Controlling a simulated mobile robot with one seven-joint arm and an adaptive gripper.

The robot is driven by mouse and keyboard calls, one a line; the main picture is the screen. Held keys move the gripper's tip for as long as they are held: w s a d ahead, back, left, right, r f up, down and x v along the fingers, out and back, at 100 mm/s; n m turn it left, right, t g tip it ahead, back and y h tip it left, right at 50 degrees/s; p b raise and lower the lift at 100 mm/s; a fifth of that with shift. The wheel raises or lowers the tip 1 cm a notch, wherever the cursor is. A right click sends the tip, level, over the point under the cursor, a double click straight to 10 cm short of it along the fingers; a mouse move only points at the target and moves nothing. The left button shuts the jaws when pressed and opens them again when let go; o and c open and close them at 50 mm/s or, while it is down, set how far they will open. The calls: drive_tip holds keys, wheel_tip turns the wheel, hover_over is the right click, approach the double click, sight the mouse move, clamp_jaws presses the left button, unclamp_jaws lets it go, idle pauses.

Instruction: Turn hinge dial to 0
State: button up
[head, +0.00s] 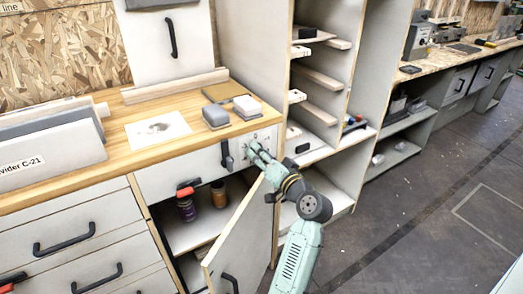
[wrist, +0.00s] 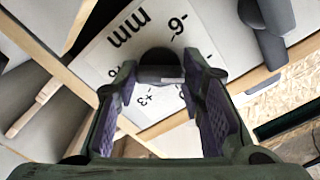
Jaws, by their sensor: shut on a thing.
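The hinge dial (wrist: 160,57) shows in the wrist view as a dark round knob on a white plate (wrist: 115,60) marked "mm", "-6" and "+3". My gripper (wrist: 160,75) has its two purple-padded fingers on either side of the knob and is shut on it. The dial's pointer and its exact reading cannot be made out. In the head view my gripper (head: 257,152) is at the white plate (head: 265,135) on the cabinet front, just under the worktop edge, and it hides the dial.
A cabinet door (head: 238,235) stands open below and left of my arm. A dark handle (head: 226,154) is just left of my gripper. Two bottles (head: 186,206) stand inside the cabinet. Open shelves (head: 318,115) rise to the right. The floor (head: 440,200) at right is clear.

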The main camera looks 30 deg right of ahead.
drive_tip(key=shift+r+m+p, duration=0.1)
drive_tip(key=shift+m+p, duration=3.25)
drive_tip(key=shift+m, duration=1.75)
drive_tip(key=o, duration=1.1)
drive_tip(key=shift+o, duration=0.2)
drive_tip(key=s, duration=1.2)
